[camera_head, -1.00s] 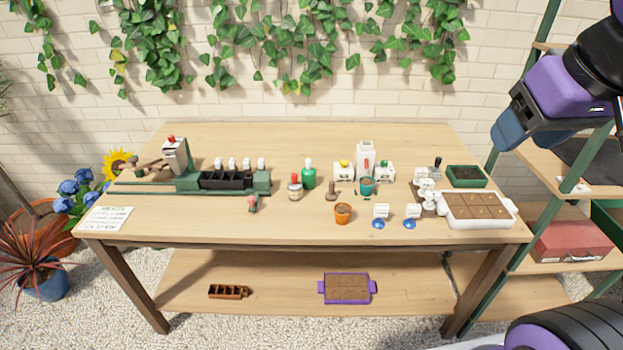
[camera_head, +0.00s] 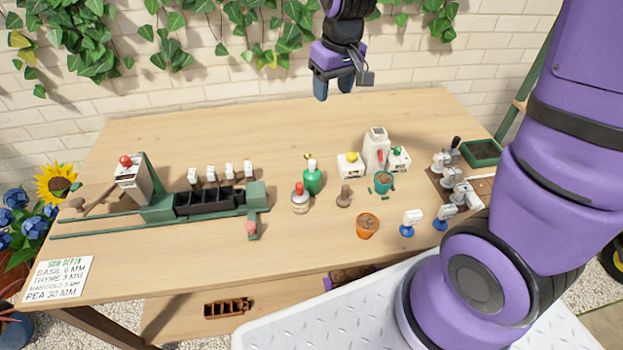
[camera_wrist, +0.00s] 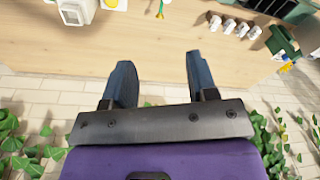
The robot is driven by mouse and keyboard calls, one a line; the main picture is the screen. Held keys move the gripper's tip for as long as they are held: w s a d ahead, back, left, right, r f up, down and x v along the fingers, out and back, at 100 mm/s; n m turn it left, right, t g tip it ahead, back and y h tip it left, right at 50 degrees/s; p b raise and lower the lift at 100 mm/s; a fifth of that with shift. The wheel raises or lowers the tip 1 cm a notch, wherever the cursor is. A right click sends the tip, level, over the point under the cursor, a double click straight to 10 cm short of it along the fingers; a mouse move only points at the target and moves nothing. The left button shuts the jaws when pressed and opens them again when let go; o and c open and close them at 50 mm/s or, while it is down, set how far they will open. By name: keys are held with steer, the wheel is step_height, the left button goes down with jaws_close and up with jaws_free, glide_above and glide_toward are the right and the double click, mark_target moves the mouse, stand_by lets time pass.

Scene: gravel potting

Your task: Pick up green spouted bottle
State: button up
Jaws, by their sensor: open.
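The green spouted bottle (camera_head: 312,180) stands upright near the middle of the table, with a white cap and a small yellowish spout tip. In the wrist view, a green thing with a yellow tip (camera_wrist: 160,10) is cut off at the top edge; it appears to be the bottle. My gripper (camera_head: 335,90) is above the back edge of the table, behind and higher than the bottle. In the wrist view its two blue fingers (camera_wrist: 159,72) are spread wide, with nothing between them. The gripper does not touch the bottle.
A red-capped bottle (camera_head: 300,200) stands just left of the green bottle. A white container (camera_head: 376,150) and a yellow-knobbed white box (camera_head: 350,165) stand to its right. A black tray in a green frame (camera_head: 205,201) lies left. The back of the table is clear.

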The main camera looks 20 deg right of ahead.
steer(key=g, duration=0.2)
glide_toward(312, 161)
steer(key=shift+n, duration=0.5)
steer(key=shift+s+a+f, duration=0.1)
steer(key=shift+s+f, duration=0.05)
steer(key=shift+f, duration=5.15)
jaws_close()
